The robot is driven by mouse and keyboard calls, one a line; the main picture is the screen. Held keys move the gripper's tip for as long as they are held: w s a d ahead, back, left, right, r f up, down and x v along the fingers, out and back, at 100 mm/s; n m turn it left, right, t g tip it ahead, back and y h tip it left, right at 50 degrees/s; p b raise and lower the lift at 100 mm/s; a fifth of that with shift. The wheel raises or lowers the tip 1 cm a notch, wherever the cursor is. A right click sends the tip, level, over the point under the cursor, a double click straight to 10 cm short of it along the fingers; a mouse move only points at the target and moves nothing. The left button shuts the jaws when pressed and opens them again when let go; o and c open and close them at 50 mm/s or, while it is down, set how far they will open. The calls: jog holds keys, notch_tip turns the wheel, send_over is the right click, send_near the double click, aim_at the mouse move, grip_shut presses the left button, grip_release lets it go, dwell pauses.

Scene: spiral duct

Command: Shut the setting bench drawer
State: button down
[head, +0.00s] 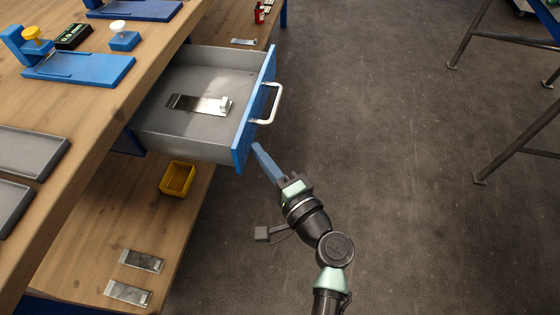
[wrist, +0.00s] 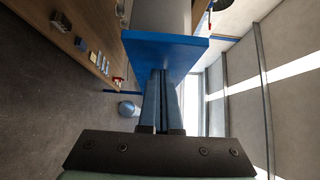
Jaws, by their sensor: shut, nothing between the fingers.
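The setting bench drawer (head: 190,142) is pulled out from under the bench top in the head view. It has grey inner walls, a blue front (head: 247,122) and a pale bar handle (head: 269,104). A metal clamp-like piece (head: 205,104) lies inside it. My gripper (head: 257,149) is shut and empty, with its blue fingertips close to the near end of the blue front, below the handle. In the wrist view, the shut fingers (wrist: 163,90) point at the blue drawer front (wrist: 165,48). I cannot tell whether they touch it.
The wooden bench top (head: 115,100) carries blue fixtures (head: 80,68) and grey trays (head: 28,150). A lower shelf (head: 110,225) holds a yellow bin (head: 177,178) and metal pieces (head: 142,260). Dark trestle legs (head: 500,150) stand at right. The floor between (head: 390,130) is clear.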

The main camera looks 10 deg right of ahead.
jog(key=shift+w+a, duration=0.15)
jog(key=shift+a, duration=0.2)
